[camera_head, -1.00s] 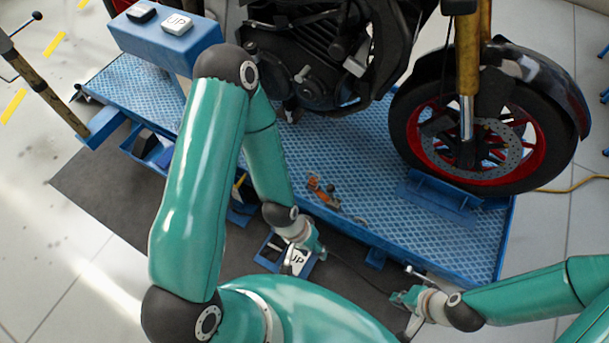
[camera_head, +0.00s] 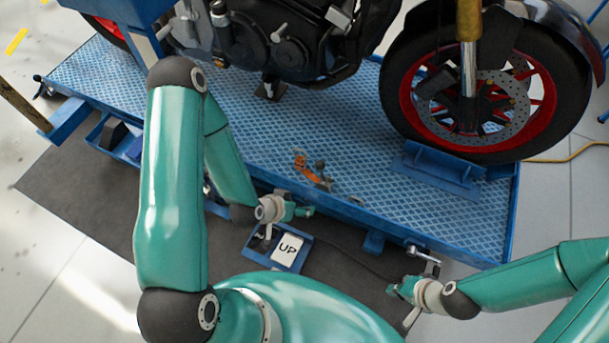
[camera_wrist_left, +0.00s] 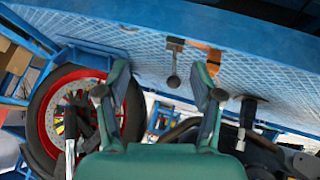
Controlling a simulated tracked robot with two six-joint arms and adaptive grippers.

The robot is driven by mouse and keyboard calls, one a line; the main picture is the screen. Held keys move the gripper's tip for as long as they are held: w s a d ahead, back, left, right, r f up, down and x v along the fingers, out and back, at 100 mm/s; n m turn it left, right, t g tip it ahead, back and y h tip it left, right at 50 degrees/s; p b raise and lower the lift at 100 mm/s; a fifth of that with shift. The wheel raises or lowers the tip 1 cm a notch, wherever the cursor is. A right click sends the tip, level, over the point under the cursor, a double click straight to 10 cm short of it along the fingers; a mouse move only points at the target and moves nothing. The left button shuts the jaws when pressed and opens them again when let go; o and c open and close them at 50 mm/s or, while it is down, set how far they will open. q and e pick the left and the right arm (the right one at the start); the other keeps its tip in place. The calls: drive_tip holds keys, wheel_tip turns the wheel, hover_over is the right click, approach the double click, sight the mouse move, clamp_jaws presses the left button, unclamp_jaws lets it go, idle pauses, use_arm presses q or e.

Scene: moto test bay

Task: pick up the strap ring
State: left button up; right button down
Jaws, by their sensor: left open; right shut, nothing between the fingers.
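An orange strap (camera_head: 300,162) with dark metal hardware (camera_head: 322,181) and a small round knob (camera_head: 319,164) lies on the blue platform. In the left wrist view the orange strap (camera_wrist_left: 207,50) and the dark knob (camera_wrist_left: 173,81) show beyond my fingers. I cannot make out a separate ring. My left gripper (camera_head: 303,211) is open and empty at the platform's near edge, just short of the strap, and apart from it. Its two fingers frame the left wrist view (camera_wrist_left: 160,82). My right gripper (camera_head: 396,290) is shut and empty, further right, off the platform's near edge.
The blue platform (camera_head: 360,215) carries a motorcycle, its front wheel (camera_head: 470,105) held in a blue chock (camera_head: 437,176). A crank handle (camera_head: 425,256) sticks out near my right gripper. A blue tray (camera_head: 262,254) with an UP card (camera_head: 287,249) lies below my left gripper.

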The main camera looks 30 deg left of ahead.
use_arm(q)
drive_tip(key=w+a+f+t+y+b, duration=0.1)
drive_tip(key=w+a+f+t+b, duration=0.25)
drive_tip(key=f+b, duration=0.3)
drive_tip(key=t+y+b, duration=0.3)
drive_tip(key=b, duration=1)
approach(298, 165)
drive_tip(key=x, duration=0.4)
drive_tip(key=shift+w, duration=0.35)
drive_tip(key=b+x, duration=0.1)
drive_tip(key=x, duration=0.1)
drive_tip(key=b+x, duration=0.1)
drive_tip(key=x, duration=0.2)
drive_tip(key=shift+s+d+f, duration=0.1)
drive_tip(key=shift+f, duration=0.2)
drive_tip(key=shift+w+f+b, duration=0.1)
drive_tip(key=shift+w+b, duration=0.25)
drive_tip(key=shift+w, duration=0.1)
use_arm(e)
wheel_tip(298, 165, down, 25)
drive_tip(key=shift+f, duration=0.1)
use_arm(q)
clamp_jaws()
